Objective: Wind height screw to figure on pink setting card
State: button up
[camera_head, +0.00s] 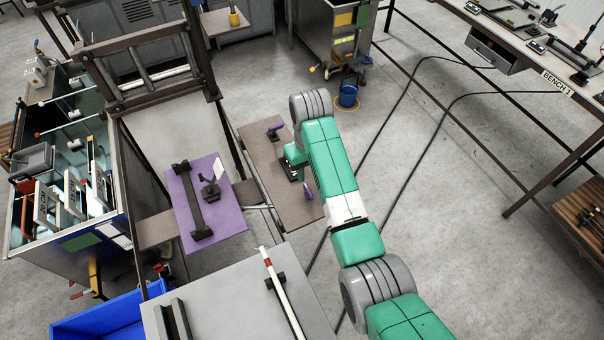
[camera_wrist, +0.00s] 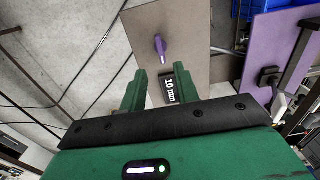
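My gripper (camera_wrist: 152,76) is open, its two green fingers apart with nothing seen between them. In the head view it is over the brown board (camera_head: 263,160), mostly hidden by my arm. A dark plate reading "10 mm" (camera_wrist: 171,86) lies by the right finger in the wrist view. A purple handle (camera_wrist: 161,49) stands beyond the fingertips, apart from them. The head view shows purple handles at the board's far end (camera_head: 275,128) and near end (camera_head: 307,191). I cannot tell which part is the height screw. I can make out no pink card.
A purple plate (camera_head: 232,222) left of the board carries a dark bar (camera_head: 193,202) and a small dark stand (camera_head: 211,191) with a pale card (camera_head: 219,167). A grey table (camera_head: 225,300) with a white rod (camera_head: 283,298) is nearer. Open floor lies right.

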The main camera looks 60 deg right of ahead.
aim_at(308, 190)
jog(key=f, duration=0.6)
jog(key=shift+s+a+f+b, duration=0.15)
jog(key=shift+a+f+b, duration=0.1)
jog(key=shift+f+b, duration=0.15)
jog(key=shift+f, duration=0.45)
grip_shut()
